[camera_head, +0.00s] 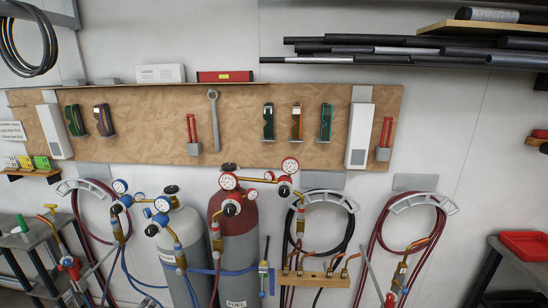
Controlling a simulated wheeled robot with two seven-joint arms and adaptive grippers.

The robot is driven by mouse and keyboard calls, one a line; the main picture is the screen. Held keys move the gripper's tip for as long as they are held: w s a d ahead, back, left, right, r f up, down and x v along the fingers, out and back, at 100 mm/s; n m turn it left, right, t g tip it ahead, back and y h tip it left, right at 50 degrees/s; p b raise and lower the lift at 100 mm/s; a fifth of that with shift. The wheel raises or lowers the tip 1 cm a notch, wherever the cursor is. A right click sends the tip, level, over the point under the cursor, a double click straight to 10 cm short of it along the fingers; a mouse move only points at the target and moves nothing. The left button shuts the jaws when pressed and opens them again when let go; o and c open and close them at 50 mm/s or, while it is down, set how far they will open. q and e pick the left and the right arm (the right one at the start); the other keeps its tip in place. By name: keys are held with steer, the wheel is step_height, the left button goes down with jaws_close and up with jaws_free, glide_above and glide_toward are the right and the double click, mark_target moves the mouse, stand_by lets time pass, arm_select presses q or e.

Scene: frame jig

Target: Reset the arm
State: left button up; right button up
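Neither of my arms nor grippers shows in the head view. A grey gas cylinder (187,240) and a dark red gas cylinder (238,255) stand upright side by side at the wall, with gauges and a blue strap across them. A brown pegboard (240,120) on the wall above holds several hand tools.
A grey table (35,238) stands at the left edge. A dark stand (510,262) with a red tray (526,245) is at the right. Coiled hoses (437,215) hang on wall brackets. Dark pipes (400,50) lie on a rack at the upper right.

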arm_select(q)
steer(key=s+d+f+m+g, duration=0.2)
steer(key=s+d+f+m, duration=0.15)
steer(key=s+f, duration=0.4)
steer(key=s+d+f+m+g+h, duration=0.15)
steer(key=s+d+f, duration=0.35)
steer(key=f, duration=0.6)
steer(key=s+d+f+m+g, duration=0.2)
steer(key=s+d+f+m, duration=0.3)
steer(key=f, duration=0.4)
steer(key=s+d+f+m+g, duration=0.1)
steer(key=s+f, duration=0.4)
steer(key=s, duration=0.7)
steer(key=s+d+f+m+g+b, duration=0.1)
steer(key=s+d+f+g, duration=0.2)
steer(key=s, duration=0.9)
steer(key=s+d+f+m+g+b, duration=0.1)
steer(key=s+d+f, duration=0.4)
steer(key=s, duration=0.7)
steer(key=shift+s+f+g+h, duration=0.25)
steer(key=shift+f+g+h, duration=0.2)
steer(key=shift+f, duration=0.35)
